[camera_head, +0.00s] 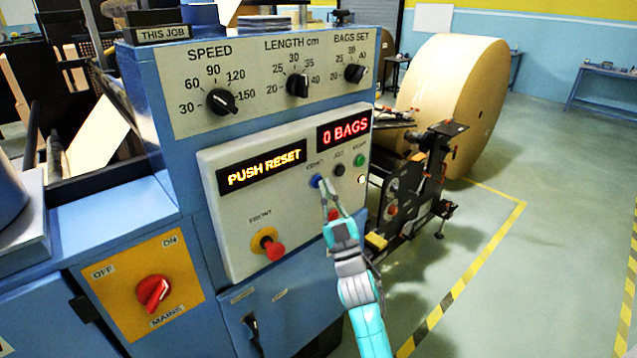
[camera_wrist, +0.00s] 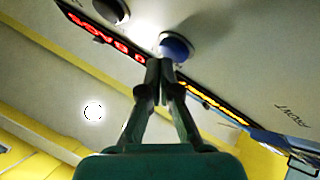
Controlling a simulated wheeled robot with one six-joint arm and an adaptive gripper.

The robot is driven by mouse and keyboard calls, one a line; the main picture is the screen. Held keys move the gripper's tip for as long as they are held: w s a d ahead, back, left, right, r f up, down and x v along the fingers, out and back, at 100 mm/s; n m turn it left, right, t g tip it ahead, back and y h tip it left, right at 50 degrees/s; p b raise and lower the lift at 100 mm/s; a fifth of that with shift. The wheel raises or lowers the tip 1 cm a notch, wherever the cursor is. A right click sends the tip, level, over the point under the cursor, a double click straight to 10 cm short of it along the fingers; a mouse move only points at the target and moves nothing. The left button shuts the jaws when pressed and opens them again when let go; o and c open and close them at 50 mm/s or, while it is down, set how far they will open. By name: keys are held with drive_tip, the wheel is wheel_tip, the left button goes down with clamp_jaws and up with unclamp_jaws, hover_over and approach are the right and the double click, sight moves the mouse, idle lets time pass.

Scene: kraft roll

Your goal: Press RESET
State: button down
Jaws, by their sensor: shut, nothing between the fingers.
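The light grey panel (camera_head: 225,215) carries a lit display (camera_head: 262,170) reading PUSH RESET. A blue button (camera_head: 316,180) sits below the displays, at the left of a row with a black button (camera_head: 338,170) and a green button (camera_head: 359,160); the small label above it is too blurred to read surely. My gripper (camera_head: 325,186) is shut and empty, its tips just by the blue button. In the wrist view the blue button (camera_wrist: 175,46) is just beyond the fingertips (camera_wrist: 160,66), slightly right of them. I cannot tell whether they touch it.
A red display (camera_head: 344,130) reads 0 BAGS. A red mushroom button (camera_head: 272,248) on a yellow base stands out at lower left. Speed, length and bags dials (camera_head: 222,101) are above. A red mains switch (camera_head: 154,292) is left. A large kraft roll (camera_head: 445,95) stands behind right.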

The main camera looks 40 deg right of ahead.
drive_tip(key=shift+w, duration=0.45)
idle(0.6)
drive_tip(key=shift+s, duration=0.9)
drive_tip(key=shift+s, duration=0.1)
drive_tip(key=shift+s+d, duration=0.15)
drive_tip(key=shift+s, duration=2.25)
drive_tip(key=shift+f, duration=0.1)
